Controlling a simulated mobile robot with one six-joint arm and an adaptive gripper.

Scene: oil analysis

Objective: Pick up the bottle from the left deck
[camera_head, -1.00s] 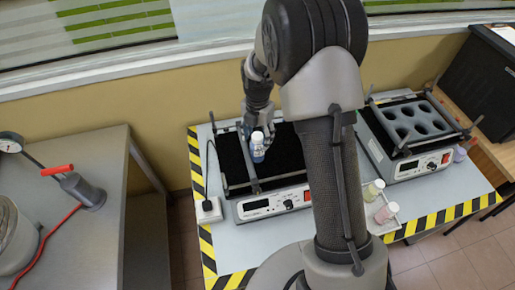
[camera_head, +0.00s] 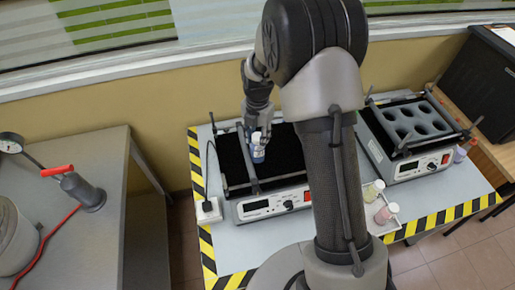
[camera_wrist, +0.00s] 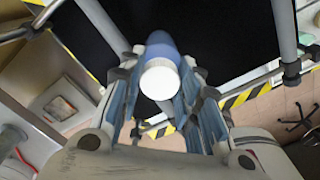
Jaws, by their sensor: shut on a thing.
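A blue bottle with a white cap (camera_head: 257,149) is at the left deck (camera_head: 232,157), which has a black top and a metal frame. My gripper (camera_head: 259,130) reaches down to the bottle from above. In the wrist view the bottle's white cap (camera_wrist: 160,79) and part of its blue body lie between the two fingers of my gripper (camera_wrist: 164,95), which are shut on it. The bottle's lower end is hidden, so I cannot tell whether it touches the deck.
A second deck with round holes (camera_head: 408,121) stands at the right. Two small bottles stand in a white tray (camera_head: 390,222) at the table's front. A white socket box (camera_head: 209,211) is left of the left deck. A grey bench (camera_head: 95,170) is at the far left.

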